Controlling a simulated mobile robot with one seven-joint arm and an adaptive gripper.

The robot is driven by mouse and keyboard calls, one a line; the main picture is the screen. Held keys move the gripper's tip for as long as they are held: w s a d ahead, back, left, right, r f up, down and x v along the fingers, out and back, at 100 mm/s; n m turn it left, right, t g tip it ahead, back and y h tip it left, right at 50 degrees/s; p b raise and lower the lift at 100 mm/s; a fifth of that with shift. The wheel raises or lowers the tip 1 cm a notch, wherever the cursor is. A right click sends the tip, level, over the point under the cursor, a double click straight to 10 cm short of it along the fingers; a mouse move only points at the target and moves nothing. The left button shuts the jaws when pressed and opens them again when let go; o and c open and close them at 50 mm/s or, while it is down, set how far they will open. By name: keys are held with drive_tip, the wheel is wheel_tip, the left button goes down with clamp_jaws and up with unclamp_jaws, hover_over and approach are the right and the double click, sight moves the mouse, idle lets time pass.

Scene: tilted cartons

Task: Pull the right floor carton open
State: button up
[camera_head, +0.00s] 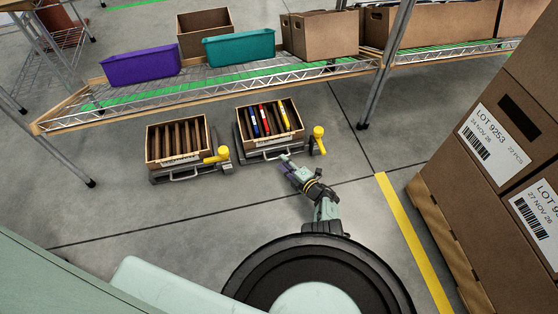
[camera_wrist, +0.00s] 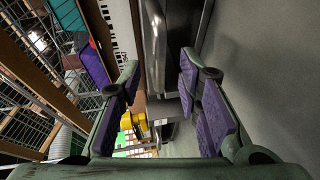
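The right floor carton (camera_head: 285,146) is a brown open-topped box with several blue, red and yellow folders upright inside. It sits on a low dark stand with a grey pull handle (camera_head: 265,155) at its front and a yellow knob at its right. My gripper (camera_head: 286,161) is low in front of the carton, close to the right end of the handle. In the wrist view my gripper (camera_wrist: 160,75) is open, its purple pads well apart. The metal handle bar (camera_wrist: 155,45) shows in the gap between the fingers; I cannot tell whether they touch it.
A similar carton (camera_head: 156,160) with brown dividers stands to the left. Stacked labelled boxes (camera_head: 500,145) stand at the right, beyond a yellow floor line (camera_head: 412,240). The floor in front is clear.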

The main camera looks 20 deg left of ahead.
sight(279, 158)
drive_tip(key=b+x, duration=0.1)
drive_tip(key=x, duration=0.2)
drive_tip(key=shift+w+a+f, duration=0.15)
drive_tip(key=shift+a, duration=0.05)
drive_tip(key=shift+w+a, duration=0.15)
drive_tip(key=shift+a, duration=0.1)
drive_tip(key=shift+c, duration=0.2)
clamp_jaws()
idle(0.4)
